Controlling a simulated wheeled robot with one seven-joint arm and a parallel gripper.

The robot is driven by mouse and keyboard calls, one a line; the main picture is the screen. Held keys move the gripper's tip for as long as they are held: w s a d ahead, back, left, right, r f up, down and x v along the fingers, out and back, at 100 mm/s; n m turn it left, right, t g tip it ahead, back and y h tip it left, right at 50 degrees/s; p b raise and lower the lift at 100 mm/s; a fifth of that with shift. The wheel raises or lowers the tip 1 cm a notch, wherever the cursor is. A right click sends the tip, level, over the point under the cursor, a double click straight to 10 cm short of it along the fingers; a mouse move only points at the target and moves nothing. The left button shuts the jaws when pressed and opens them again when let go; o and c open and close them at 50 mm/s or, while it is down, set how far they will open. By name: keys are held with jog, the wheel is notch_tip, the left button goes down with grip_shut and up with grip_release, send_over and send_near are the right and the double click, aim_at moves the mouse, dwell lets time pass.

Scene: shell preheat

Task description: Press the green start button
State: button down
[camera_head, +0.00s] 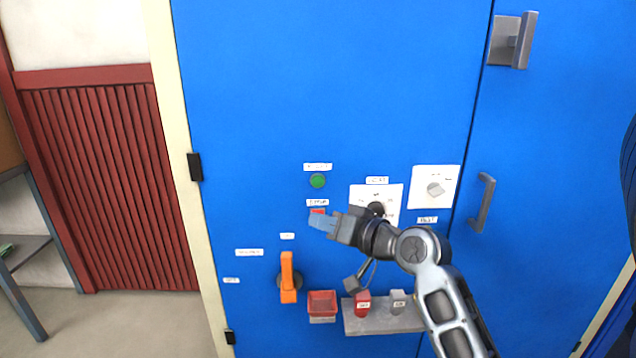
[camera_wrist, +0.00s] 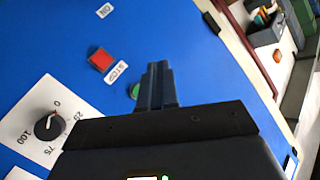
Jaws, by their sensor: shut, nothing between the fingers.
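The green start button (camera_head: 317,181) is a round button on the blue cabinet door, under a small white label. In the wrist view the green button (camera_wrist: 133,91) is partly hidden behind my shut fingers. My gripper (camera_head: 322,222) is shut and empty, in front of the panel and below the green button in the head view. Its fingers also show in the wrist view (camera_wrist: 158,75). The red stop button (camera_head: 317,211) sits below the green one, partly covered by my fingers; it shows clearly in the wrist view (camera_wrist: 101,60). I cannot tell whether my fingertips touch the panel.
An orange lever (camera_head: 288,278) stands below left of my gripper. A dial plate (camera_head: 393,190) and a second knob plate (camera_head: 447,175) are to the right. A red tray (camera_head: 321,303) and a grey shelf (camera_head: 382,323) jut out below. A door handle (camera_head: 483,203) is farther right.

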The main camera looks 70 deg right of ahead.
aim_at(318, 181)
jog(key=shift+d+r, duration=0.7)
jog(key=shift+r, duration=0.3)
jog(key=shift+d, duration=0.1)
jog(key=w+d, duration=0.3)
jog(key=d, duration=0.5)
jog(key=shift+w, duration=0.15)
dwell(1.6)
jog(key=shift+w+d+p, duration=0.15)
jog(key=shift+d+p, duration=0.15)
jog(key=shift+d, duration=0.05)
jog(key=shift+w+d, duration=0.2)
jog(key=shift+d, duration=0.15)
dwell(0.6)
jog(key=shift+s+a, duration=0.1)
jog(key=shift+a, duration=0.05)
dwell(0.3)
jog(key=shift+s+a, duration=0.25)
jog(key=shift+a, duration=0.4)
jog(key=shift+a, duration=0.1)
